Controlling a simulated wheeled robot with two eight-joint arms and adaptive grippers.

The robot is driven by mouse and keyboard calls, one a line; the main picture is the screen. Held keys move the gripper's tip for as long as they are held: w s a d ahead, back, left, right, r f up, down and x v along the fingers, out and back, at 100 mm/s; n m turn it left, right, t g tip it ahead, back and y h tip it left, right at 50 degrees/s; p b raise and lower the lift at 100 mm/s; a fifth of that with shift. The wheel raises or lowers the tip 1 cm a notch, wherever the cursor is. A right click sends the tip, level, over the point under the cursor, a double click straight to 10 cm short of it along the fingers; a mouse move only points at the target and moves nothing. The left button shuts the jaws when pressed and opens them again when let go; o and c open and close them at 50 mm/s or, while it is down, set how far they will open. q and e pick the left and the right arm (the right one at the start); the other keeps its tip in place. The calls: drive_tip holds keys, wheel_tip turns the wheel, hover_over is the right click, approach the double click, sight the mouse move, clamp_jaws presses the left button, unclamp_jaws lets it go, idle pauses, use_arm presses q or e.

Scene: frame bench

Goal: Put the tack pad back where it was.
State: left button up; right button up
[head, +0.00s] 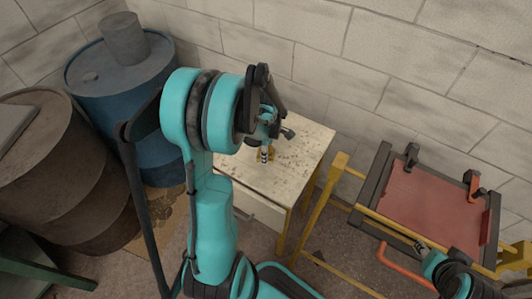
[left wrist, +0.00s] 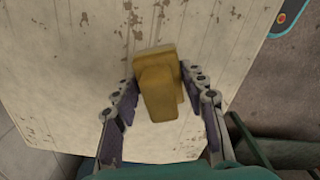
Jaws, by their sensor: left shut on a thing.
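The ochre-yellow block, which looks to be the tack pad, shows in the left wrist view (left wrist: 160,85), with a broad back part and a narrower front part. My left gripper (left wrist: 160,82) is shut on it, one finger at each side. In the head view my left gripper (head: 265,148) is over the worn white tabletop (head: 303,142), and a small yellow bit of the pad (head: 262,155) shows at its fingertips. I cannot tell whether the pad touches the top. My right gripper (head: 424,246) is at the lower right, beside the frame; its jaws are too small to read.
A yellow frame (head: 316,212) holds a reddish panel (head: 425,200) with dark clamps at the right. A blue drum (head: 120,85) and a brown drum (head: 60,170) stand at the left. A block wall (head: 400,60) closes the back. Bare tabletop surrounds the pad.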

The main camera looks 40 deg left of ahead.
use_arm(q)
drive_tip(key=shift+f, duration=0.25)
drive_tip(key=o, duration=1.1)
drive_tip(key=shift+r, duration=0.1)
drive_tip(key=shift+r, duration=0.1)
